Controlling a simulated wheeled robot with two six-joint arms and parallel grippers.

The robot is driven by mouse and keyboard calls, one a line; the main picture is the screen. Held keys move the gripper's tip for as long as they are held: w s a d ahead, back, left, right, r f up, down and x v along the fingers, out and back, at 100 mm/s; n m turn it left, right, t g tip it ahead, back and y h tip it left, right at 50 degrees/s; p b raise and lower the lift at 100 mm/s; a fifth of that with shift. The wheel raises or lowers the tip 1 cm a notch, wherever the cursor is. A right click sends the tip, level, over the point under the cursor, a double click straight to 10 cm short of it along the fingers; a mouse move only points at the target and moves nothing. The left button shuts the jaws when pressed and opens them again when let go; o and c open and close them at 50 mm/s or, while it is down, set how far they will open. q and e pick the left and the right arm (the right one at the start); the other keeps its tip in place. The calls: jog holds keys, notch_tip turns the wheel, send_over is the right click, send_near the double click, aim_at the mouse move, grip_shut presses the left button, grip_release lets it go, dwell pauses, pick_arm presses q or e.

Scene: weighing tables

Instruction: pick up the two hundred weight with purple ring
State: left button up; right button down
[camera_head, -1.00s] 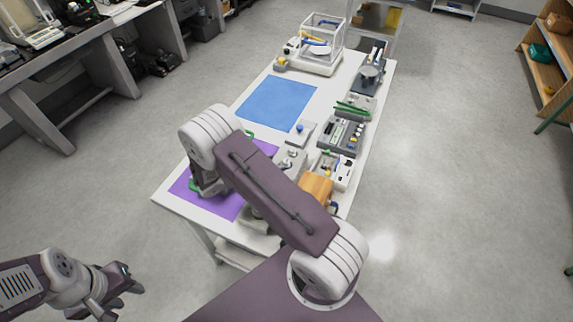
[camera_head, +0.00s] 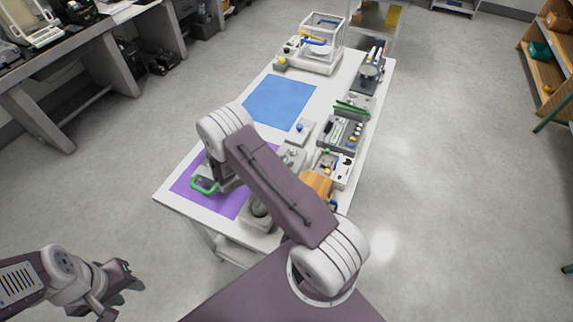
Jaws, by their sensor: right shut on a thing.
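My right arm reaches over the near table, and its gripper (camera_head: 224,182) is low over the purple mat (camera_head: 233,204). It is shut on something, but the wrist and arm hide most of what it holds. A green loop-shaped handle (camera_head: 204,185) shows beside the gripper over the mat; I cannot tell whether it is held. I cannot make out a weight with a purple ring. My left gripper (camera_head: 133,280) is at the lower left, away from the table, with its fingers apart and empty.
A blue mat (camera_head: 279,101) lies clear farther along the white table. A glass-sided balance (camera_head: 322,45) stands at the far end. Green items (camera_head: 352,108), a grey tray (camera_head: 340,133) and an orange-brown block (camera_head: 317,184) line the right side. A grey container (camera_head: 258,214) stands near the front.

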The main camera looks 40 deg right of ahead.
notch_tip(320, 180, up, 10)
dwell(0.6)
